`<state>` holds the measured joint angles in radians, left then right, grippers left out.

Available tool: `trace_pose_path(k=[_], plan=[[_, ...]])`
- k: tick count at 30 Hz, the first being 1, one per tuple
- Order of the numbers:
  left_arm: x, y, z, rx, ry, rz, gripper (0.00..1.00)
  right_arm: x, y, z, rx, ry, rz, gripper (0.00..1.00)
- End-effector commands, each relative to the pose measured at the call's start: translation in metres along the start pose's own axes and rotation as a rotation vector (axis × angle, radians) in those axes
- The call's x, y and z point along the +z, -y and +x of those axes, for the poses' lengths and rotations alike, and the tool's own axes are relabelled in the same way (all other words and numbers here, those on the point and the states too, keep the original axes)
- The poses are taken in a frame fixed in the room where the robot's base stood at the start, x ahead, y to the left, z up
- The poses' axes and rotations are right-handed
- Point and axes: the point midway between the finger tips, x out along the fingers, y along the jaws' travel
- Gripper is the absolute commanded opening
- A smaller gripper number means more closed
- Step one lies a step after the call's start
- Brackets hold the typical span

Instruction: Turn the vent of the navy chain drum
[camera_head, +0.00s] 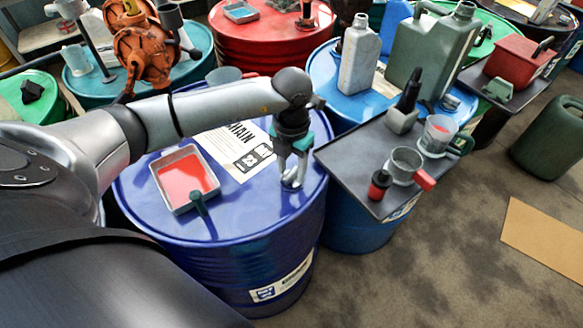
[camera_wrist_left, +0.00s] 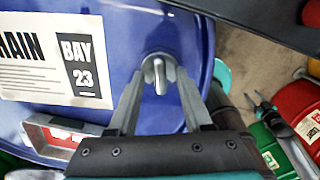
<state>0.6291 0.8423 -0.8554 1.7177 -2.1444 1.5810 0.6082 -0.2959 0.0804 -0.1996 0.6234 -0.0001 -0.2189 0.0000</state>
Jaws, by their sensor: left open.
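The navy chain drum (camera_head: 235,225) stands below my left arm, with a white label (camera_head: 236,148) on its lid. Its vent (camera_head: 291,183) is a small grey metal fitting near the lid's right edge. In the left wrist view the vent (camera_wrist_left: 159,72) shows as a round base with a slim upright handle. My left gripper (camera_head: 292,168) points down over the vent, open. In the left wrist view its fingertips (camera_wrist_left: 157,84) lie on either side of the vent handle, with visible gaps. My right gripper is out of view.
A tray of red liquid (camera_head: 160,183) sits on the navy lid, left of the gripper. A dark tray (camera_head: 345,160) with cups and a bottle stands close on the right. Blue, red and teal drums crowd behind.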

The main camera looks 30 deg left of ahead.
Motion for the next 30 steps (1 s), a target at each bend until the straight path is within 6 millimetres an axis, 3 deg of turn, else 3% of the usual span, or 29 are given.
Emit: trace_pose_path(k=[8, 21, 30], plan=[[0.0, 0.0001, 0.0016, 0.0, 0.0, 0.0, 0.5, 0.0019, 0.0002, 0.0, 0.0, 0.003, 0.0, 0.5], [0.0001, 0.0, 0.0011, 0.0, 0.0, 0.0, 0.01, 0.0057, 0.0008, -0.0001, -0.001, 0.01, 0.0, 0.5], [0.0002, -0.0001, 0.001, 0.0, 0.001, 0.0, 0.0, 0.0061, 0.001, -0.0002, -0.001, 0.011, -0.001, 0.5]])
